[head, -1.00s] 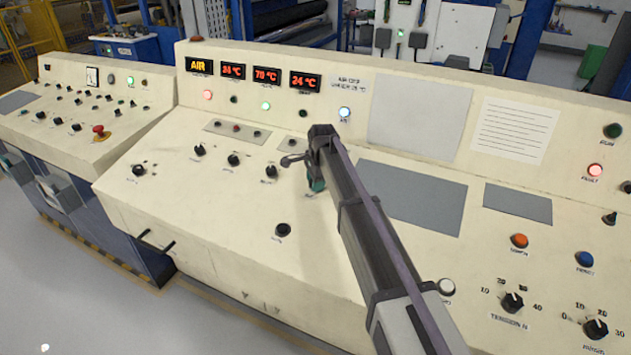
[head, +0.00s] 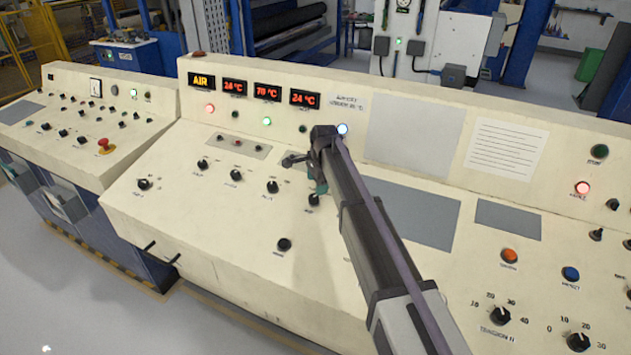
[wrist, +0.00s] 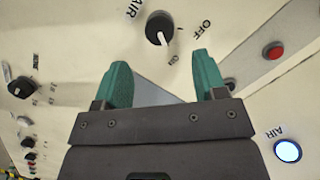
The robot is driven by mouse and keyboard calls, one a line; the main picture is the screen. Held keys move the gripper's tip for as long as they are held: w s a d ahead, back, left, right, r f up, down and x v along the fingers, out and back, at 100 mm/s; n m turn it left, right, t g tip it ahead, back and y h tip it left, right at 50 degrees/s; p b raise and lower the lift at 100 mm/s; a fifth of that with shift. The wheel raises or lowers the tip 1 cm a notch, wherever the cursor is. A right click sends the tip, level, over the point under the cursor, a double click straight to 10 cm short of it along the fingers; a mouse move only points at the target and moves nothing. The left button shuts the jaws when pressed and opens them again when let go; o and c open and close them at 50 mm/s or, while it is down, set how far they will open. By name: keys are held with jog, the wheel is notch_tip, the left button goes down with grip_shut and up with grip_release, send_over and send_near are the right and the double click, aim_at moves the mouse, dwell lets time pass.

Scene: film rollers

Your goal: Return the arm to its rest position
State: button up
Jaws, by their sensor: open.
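My arm reaches across the cream control panel (head: 230,215) in the head view. My gripper (head: 317,182) is at the arm's far end, above the panel's sloping face, and is mostly hidden behind the wrist there. In the wrist view my gripper (wrist: 162,85) shows two green fingers spread apart with nothing between them. A black AIR knob (wrist: 159,28) with a white pointer line lies just beyond the fingertips, apart from them. Its pointer is toward the ON label. The same knob seems to be the one by the gripper (head: 314,200) in the head view.
A lit AIR lamp (wrist: 288,151) and a red button (wrist: 273,51) are near the gripper. Other knobs (head: 272,187) stand out from the panel to the left. The upright back panel with red displays (head: 267,92) rises behind. Open air lies above the panel.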

jog(key=r, duration=0.1)
jog(key=r+p, duration=0.1)
jog(key=r, duration=0.1)
jog(key=shift+s+d+r+p, duration=0.25)
jog(key=shift+r+p, duration=0.1)
